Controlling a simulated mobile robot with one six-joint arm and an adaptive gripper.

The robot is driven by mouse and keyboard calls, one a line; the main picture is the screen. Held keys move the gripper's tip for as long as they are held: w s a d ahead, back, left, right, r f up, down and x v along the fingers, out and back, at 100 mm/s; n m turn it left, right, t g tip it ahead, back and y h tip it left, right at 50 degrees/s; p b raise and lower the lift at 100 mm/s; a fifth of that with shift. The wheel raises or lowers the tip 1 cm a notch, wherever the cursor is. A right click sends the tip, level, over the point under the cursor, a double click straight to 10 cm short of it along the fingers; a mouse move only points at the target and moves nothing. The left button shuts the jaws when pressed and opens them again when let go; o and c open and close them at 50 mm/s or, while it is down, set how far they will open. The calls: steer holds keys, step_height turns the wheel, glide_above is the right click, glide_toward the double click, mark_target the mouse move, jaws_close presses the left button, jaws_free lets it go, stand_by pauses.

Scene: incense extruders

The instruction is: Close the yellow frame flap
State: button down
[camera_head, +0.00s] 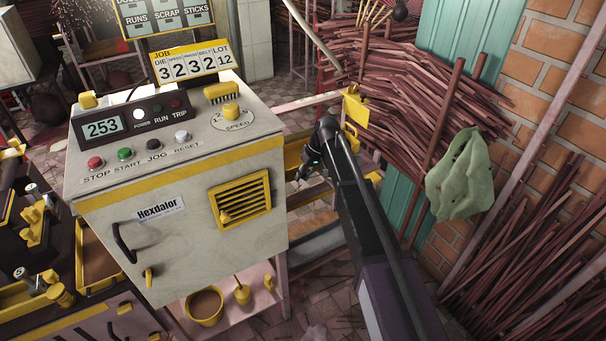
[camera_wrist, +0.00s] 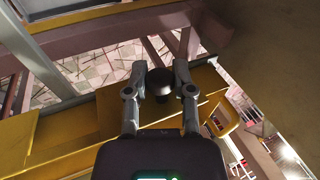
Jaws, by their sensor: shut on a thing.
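In the wrist view, my gripper (camera_wrist: 160,76) has its two fingers on either side of a dark round knob (camera_wrist: 159,84) and is shut on it. The knob stands at a yellow panel (camera_wrist: 75,128), which looks like part of the yellow frame flap. More yellow metal (camera_wrist: 208,82) lies right of the fingers. In the head view, my gripper (camera_head: 306,170) is low behind the right side of the grey cabinet, beside yellow frame parts (camera_head: 293,157). My arm hides much of the frame there, so I cannot tell the flap's angle.
The grey control cabinet (camera_head: 190,235) stands close on the left. An upright yellow plate (camera_head: 355,109) rises behind my arm. Piled brown sticks (camera_head: 400,85) and a green cloth (camera_head: 460,175) are at right. Tiled floor (camera_wrist: 90,70) shows beyond the frame.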

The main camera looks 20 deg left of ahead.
steer(key=shift+w+a+r+g+h, duration=0.3)
steer(key=shift+w+g+h, duration=0.15)
steer(key=shift+h, duration=0.25)
steer(key=shift+c, duration=2.3)
jaws_free()
steer(key=shift+s, duration=0.1)
steer(key=shift+s+d, duration=0.1)
steer(key=shift+d, duration=0.05)
